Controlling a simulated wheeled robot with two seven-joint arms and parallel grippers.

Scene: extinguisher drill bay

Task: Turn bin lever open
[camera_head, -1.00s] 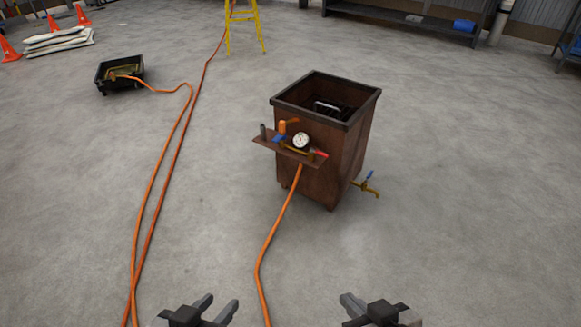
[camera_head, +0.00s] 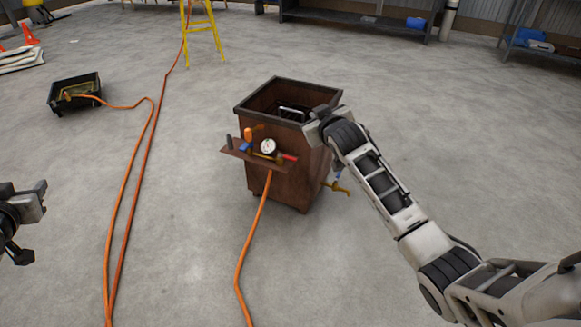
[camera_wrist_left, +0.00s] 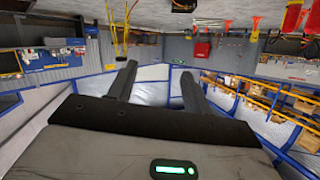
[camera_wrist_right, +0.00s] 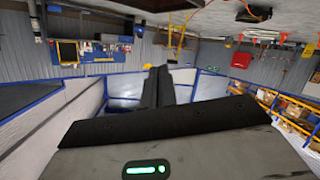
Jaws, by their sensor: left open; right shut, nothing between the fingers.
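A brown metal bin (camera_head: 275,184) with a dark open top stands mid-floor in the head view. Its front shelf (camera_head: 238,152) carries a gauge (camera_head: 268,147), a blue handle (camera_head: 246,148), a red handle (camera_head: 289,157) and an orange-topped part (camera_head: 248,134). A brass tap (camera_head: 341,188) sticks out low on its right side; its blue lever is partly hidden by my arm. My right gripper (camera_head: 314,131) appears over the bin's right front corner; contact cannot be judged. Its fingers are closed together in the right wrist view (camera_wrist_right: 157,87). My left gripper (camera_head: 43,197) is at the left edge, its fingers apart in the left wrist view (camera_wrist_left: 156,86).
An orange hose (camera_head: 250,250) runs from the bin's front toward me. More orange hose (camera_head: 124,200) lies left of it, leading to a black tray (camera_head: 75,92). A yellow ladder (camera_head: 201,38) and shelving (camera_head: 350,22) stand behind. The floor around the bin is mostly clear.

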